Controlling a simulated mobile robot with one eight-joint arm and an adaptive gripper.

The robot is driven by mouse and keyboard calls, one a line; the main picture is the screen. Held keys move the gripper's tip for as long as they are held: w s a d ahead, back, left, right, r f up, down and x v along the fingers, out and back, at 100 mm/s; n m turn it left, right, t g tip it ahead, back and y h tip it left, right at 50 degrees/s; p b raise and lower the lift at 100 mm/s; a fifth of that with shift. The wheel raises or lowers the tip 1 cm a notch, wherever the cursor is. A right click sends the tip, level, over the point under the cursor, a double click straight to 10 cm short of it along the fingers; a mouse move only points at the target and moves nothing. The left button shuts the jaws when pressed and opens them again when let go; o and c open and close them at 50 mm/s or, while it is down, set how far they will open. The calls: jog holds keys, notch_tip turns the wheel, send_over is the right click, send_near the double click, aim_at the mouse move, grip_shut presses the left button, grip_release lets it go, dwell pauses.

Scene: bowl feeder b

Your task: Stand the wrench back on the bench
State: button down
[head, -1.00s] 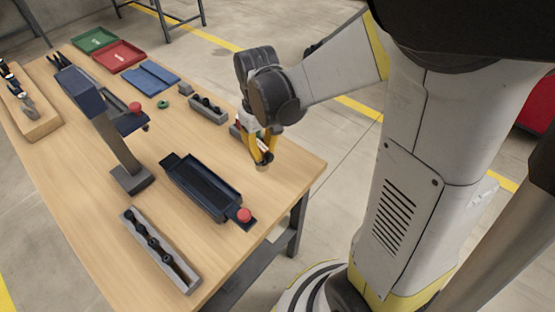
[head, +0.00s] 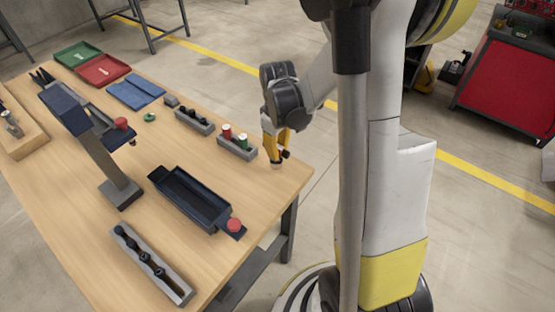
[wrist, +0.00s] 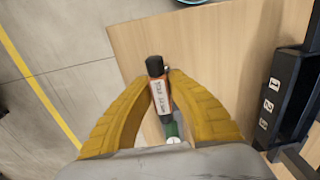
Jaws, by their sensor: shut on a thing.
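My gripper (head: 275,152) is low over the right end of the bench (head: 225,255). In the wrist view, its yellow fingers (wrist: 161,82) are closed on the sides of the wrench (wrist: 160,98), which has a black end and an orange body with a pale label. In the head view, a dark part of the wrench (head: 286,153) shows beside the fingers; the fingers hide most of it. I cannot tell whether it touches the bench.
A grey holder (head: 236,151) with red-topped and green-topped items stands just left of my gripper. A dark tray with a red button (head: 188,201) lies nearer the front. Another grey holder (head: 184,290) is at the front edge. Bare wood lies between.

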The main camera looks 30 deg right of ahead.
aim_at(278, 161)
jog(key=shift+f+b, duration=0.5)
jog(key=shift+f, duration=1.25)
jog(key=shift+f, duration=0.2)
jog(key=c, duration=1.5)
grip_release()
jog(key=shift+o, duration=0.2)
jog(key=shift+r, duration=0.15)
